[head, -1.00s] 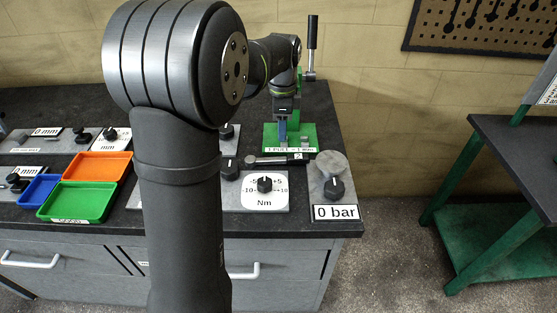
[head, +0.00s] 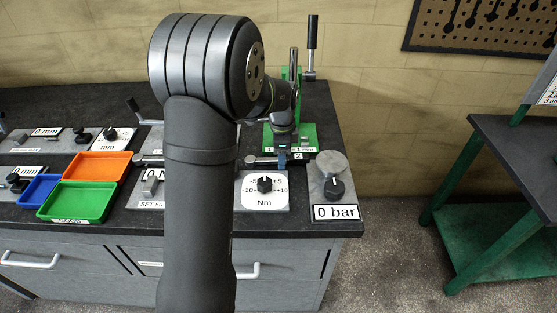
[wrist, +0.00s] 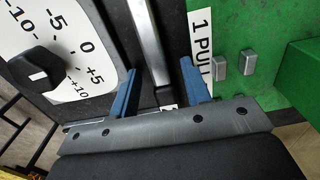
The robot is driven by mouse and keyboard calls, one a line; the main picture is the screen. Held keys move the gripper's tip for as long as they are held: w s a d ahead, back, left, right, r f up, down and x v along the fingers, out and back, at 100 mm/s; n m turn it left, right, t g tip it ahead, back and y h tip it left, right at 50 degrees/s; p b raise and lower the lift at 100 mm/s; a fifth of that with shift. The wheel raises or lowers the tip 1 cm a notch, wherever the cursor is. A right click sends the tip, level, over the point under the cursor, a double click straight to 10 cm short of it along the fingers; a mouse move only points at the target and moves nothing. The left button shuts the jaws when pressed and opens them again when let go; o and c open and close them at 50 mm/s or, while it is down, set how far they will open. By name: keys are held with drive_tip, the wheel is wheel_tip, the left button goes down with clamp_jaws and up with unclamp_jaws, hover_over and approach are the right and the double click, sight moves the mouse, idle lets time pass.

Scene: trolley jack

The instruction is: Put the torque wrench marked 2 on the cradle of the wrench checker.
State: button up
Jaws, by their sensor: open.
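The torque wrench marked 2 (head: 265,160) lies at the back of the Nm dial plate, in front of the green plate; its number tag is at its right end. In the wrist view its bright shaft (wrist: 149,40) runs between my fingers down to a dark end. My gripper (wrist: 158,67) is open, with one blue finger on each side of the wrench; I cannot tell whether they touch it. In the head view my gripper (head: 283,157) is low over the wrench's right part. A grey panel (head: 150,195) with a partly hidden N reading, perhaps the wrench checker, is left of my arm; its cradle is not clear.
The Nm dial plate (head: 280,196) and the 0 bar unit (head: 335,190) stand in front. The green press (head: 307,139) with its upright lever is close behind. Orange (head: 98,166), green (head: 78,201) and blue (head: 40,188) trays are at left.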

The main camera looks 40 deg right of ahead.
clamp_jaws()
